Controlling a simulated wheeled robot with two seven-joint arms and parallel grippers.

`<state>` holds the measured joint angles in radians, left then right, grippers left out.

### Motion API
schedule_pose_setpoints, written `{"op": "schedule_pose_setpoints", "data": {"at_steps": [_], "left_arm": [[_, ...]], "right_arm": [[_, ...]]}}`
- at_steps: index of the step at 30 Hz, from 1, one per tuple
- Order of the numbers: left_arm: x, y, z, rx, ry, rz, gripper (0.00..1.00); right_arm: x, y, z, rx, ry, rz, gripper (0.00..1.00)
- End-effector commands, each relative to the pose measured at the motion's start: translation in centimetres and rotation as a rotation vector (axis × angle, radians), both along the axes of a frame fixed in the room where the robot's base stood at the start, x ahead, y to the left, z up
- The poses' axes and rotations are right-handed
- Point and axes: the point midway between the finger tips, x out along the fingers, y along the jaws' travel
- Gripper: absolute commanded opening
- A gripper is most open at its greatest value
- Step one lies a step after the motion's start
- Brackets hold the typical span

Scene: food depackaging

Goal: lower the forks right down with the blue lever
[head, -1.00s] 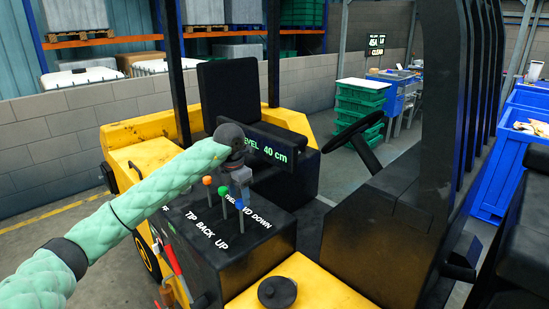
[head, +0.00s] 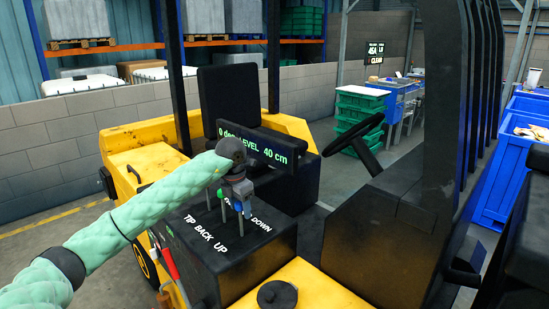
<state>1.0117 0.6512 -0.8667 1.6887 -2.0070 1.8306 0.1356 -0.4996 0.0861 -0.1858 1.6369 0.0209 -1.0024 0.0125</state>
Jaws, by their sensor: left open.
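The black lever console (head: 262,243) of the yellow forklift carries white lettering, including "TIP BACK UP" and "DOWN". A green lever knob (head: 221,193) stands on it. Blue shows at my left gripper's fingertips, where the blue lever knob (head: 238,206) is partly hidden. My left gripper (head: 238,204) is open, pointing down over the console with its fingers around or beside that knob; I cannot tell which. The orange knob is hidden. The display (head: 265,148) reads "0 deg LEVEL 40 cm". My right gripper is not in view.
The steering wheel (head: 352,134) and black seat (head: 228,92) stand beyond the console. A round black cap (head: 277,294) sits on the yellow body in front. Green crates (head: 361,112) and blue bins (head: 497,175) stand further off to the right.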

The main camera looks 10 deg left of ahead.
Motion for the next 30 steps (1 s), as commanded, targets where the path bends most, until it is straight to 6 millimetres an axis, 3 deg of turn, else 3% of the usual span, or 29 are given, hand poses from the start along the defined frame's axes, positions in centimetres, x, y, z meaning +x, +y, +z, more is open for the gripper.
{"op": "schedule_pose_setpoints", "data": {"at_steps": [3,8,30], "left_arm": [[0.0,0.0,0.0,0.0,0.0,0.0,0.51],[0.0,0.0,0.0,0.0,0.0,0.0,0.2],[2.1,-1.6,-0.4,-0.001,-0.001,0.0,0.2]], "right_arm": [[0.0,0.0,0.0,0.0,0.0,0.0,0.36],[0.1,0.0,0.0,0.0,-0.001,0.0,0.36],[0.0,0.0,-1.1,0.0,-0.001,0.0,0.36]]}}
